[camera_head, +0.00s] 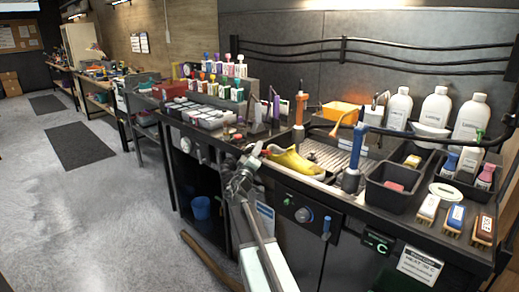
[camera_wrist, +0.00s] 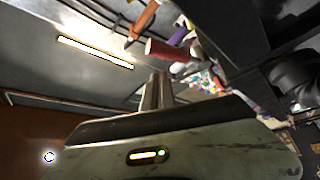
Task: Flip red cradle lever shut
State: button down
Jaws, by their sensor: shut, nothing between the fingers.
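The red lever (camera_head: 266,153) shows as a small red piece at the left end of the yellow sneaker (camera_head: 294,163), by the sink's front left corner. A red cylinder that looks like its grip (camera_wrist: 165,50) shows close in the wrist view, just beyond the fingertips. My gripper (camera_head: 254,150) is shut and empty, right beside the red lever. In the wrist view my gripper (camera_wrist: 157,88) points toward the red cylinder. I cannot tell whether they touch. The lever's pivot and the cradle under the sneaker are mostly hidden.
An orange-handled post (camera_head: 300,108) and a blue-handled post (camera_head: 355,150) stand near the sink (camera_head: 325,152). Bottles and dark bins (camera_head: 393,187) crowd the right. Several brushes lie at the front right. Small bottles fill the left rack. Floor to the left is open.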

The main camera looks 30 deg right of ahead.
jog(key=s+a+f+b, duration=0.3)
jog(key=s+a+b, duration=0.1)
jog(key=a, duration=0.4)
jog(key=shift+b, duration=0.3)
